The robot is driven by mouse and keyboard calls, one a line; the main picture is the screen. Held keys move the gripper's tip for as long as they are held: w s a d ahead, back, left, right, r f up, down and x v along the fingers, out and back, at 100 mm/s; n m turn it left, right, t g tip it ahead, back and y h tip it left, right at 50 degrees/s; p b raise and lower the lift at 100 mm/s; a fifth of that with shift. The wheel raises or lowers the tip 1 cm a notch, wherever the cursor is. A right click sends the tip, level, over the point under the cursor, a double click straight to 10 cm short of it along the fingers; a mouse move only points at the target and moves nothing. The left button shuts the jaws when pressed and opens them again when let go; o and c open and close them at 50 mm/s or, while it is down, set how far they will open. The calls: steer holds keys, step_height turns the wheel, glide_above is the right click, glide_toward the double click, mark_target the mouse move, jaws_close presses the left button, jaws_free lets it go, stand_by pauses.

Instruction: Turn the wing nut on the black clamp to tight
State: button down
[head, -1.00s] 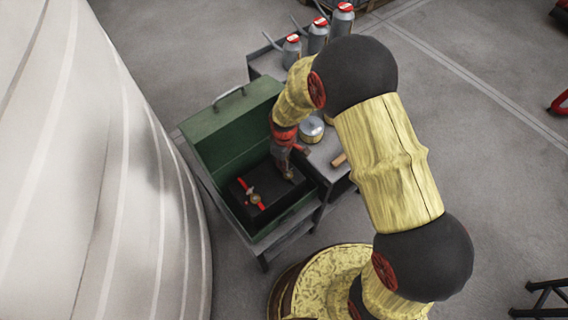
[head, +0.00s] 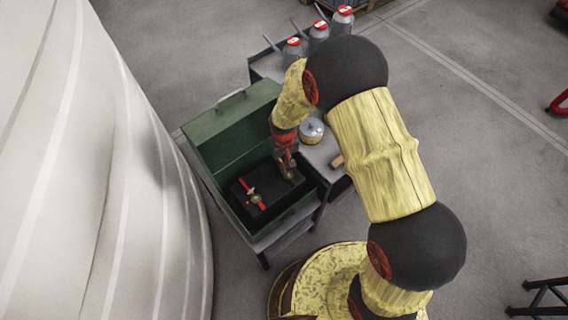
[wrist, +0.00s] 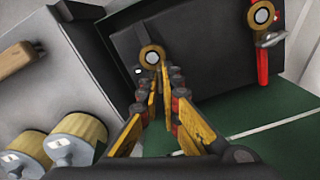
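A black battery (head: 262,179) sits in the open green box, and it fills the top of the wrist view (wrist: 205,60). A brass ring with a pale post (wrist: 152,57) stands near its edge. My gripper (wrist: 160,84) points at this post; its two yellow fingers converge just below it, with a narrow gap. The black clamp and its wing nut do not show clearly; the fingers and dark battery top hide them. Whether the fingers touch the nut cannot be told. In the head view my gripper (head: 287,172) is low over the battery's right end.
A red clamp (wrist: 262,65) sits on the other post. The green lid (head: 230,125) stands open. A grey table (head: 322,160) beside the box holds a pot (head: 311,130), a wooden-handled tool (head: 337,161) and several red-topped cans. A large pale tank (head: 100,180) stands left.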

steer(key=m+p, duration=0.1)
steer(key=m, duration=0.4)
steer(key=shift+m, duration=0.3)
steer(key=m, duration=0.5)
steer(key=shift+w+a+p, duration=0.1)
steer(key=shift+a+p, duration=0.05)
steer(key=shift+p, duration=0.25)
steer(key=shift+m, duration=0.4)
steer(key=c, duration=2)
jaws_free()
steer(key=shift+c, duration=0.2)
step_height(320, 180, up, 12)
